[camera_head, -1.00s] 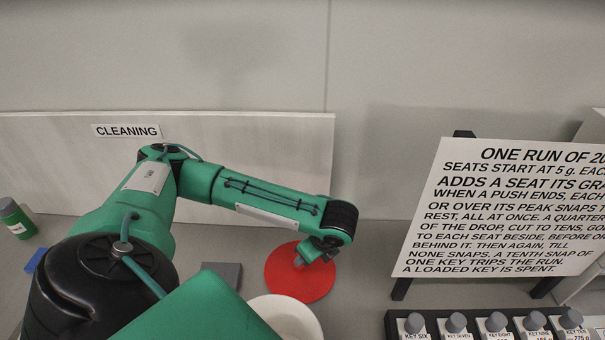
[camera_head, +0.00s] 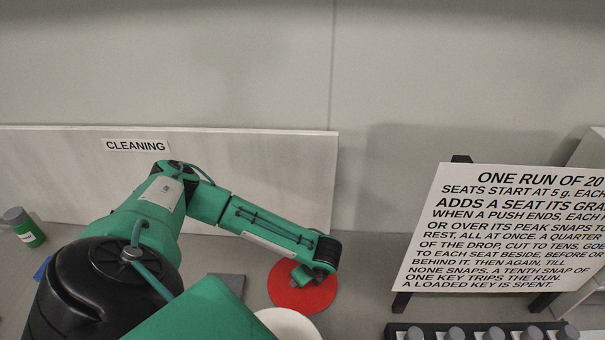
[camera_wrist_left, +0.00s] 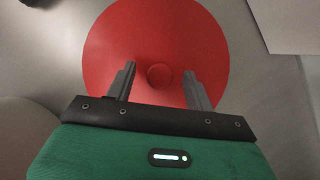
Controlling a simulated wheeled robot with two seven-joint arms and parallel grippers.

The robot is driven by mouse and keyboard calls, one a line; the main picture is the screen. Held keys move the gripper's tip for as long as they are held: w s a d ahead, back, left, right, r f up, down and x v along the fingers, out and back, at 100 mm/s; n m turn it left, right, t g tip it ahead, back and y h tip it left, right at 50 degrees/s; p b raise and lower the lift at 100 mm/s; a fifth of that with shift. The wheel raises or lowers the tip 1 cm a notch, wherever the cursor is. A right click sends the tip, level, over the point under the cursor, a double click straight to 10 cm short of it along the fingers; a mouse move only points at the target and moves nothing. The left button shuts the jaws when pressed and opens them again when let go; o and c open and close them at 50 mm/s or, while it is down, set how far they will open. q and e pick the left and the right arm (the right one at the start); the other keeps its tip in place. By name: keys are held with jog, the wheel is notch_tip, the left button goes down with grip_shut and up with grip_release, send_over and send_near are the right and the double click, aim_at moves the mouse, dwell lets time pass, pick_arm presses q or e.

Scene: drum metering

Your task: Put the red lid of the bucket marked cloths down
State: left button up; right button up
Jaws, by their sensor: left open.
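The red lid (camera_head: 316,297) is a flat round disc with a small knob in its middle. In the head view it appears to lie on the grey counter, partly covered by my left gripper (camera_head: 300,277). In the left wrist view the lid (camera_wrist_left: 110,40) fills the middle, and my left gripper (camera_wrist_left: 159,72) is open with its fingers on either side of the knob and apart from it. A white round bucket (camera_head: 290,324) is beside the lid, cut off by the lower edge. No marking on it shows. My right gripper is not in view.
A board marked CLEANING (camera_head: 270,165) stands along the wall. A grey block (camera_head: 232,283) is left of the lid, and a green bottle (camera_head: 28,232) is at far left. A text sign (camera_head: 500,230) and a row of grey-knobbed keys (camera_head: 455,333) are at right.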

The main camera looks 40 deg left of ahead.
pick_arm(q)
grip_shut()
